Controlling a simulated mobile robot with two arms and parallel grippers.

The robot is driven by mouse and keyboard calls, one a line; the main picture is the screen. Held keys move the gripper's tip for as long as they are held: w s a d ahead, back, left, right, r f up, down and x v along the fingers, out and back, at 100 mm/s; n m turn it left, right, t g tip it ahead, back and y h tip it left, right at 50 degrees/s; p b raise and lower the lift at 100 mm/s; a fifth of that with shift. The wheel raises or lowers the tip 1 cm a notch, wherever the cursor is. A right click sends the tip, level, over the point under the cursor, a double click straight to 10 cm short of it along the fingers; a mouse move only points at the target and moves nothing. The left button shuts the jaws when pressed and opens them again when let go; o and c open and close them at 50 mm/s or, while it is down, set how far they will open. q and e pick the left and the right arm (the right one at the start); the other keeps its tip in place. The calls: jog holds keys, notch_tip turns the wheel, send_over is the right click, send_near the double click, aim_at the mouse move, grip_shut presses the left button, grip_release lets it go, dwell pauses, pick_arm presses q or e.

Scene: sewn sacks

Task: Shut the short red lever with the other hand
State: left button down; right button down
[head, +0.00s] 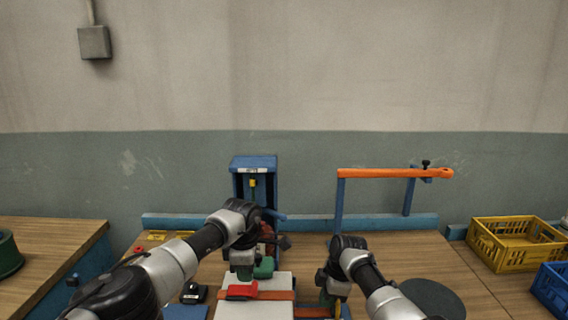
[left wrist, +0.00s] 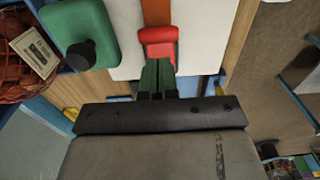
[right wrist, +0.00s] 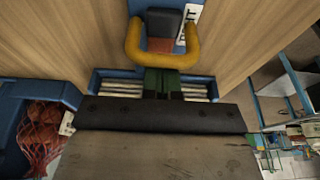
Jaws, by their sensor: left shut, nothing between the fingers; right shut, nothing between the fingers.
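The short red lever (head: 242,291) sits on an orange strap across a pale block (head: 270,306) in the front middle of the bench. In the left wrist view the red lever (left wrist: 159,36) lies straight ahead of the fingertips. My left gripper (left wrist: 158,64) is shut and empty, with its tips at the lever's near end; I cannot tell whether they touch. My right gripper (right wrist: 162,72) is shut and empty, close to a yellow U-shaped handle (right wrist: 134,42) around a dark block. In the head view my right gripper (head: 329,298) is right of the pale block.
A green block with a black knob (left wrist: 80,54) stands beside the pale block. A blue stand (head: 254,162) rises behind, and a long orange bar (head: 390,173) spans blue posts. A dark round disc (head: 432,298) and a yellow crate (head: 515,243) are at right.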

pick_arm(q)
notch_tip(320, 180, up, 8)
dwell(0.6)
pick_arm(e)
jog(key=c, duration=1.8)
grip_release()
jog(key=shift+c, duration=0.2)
jog(key=o, duration=0.8)
jog(key=shift+d+f, duration=0.1)
jog(key=shift+c, duration=0.2)
pick_arm(q)
jog(key=shift+d+f, duration=0.1)
notch_tip(320, 180, up, 7)
jog(key=p, duration=0.6)
jog(key=shift+p, duration=0.4)
pick_arm(e)
jog(key=v, duration=0.7)
pick_arm(q)
jog(key=shift+f, duration=0.2)
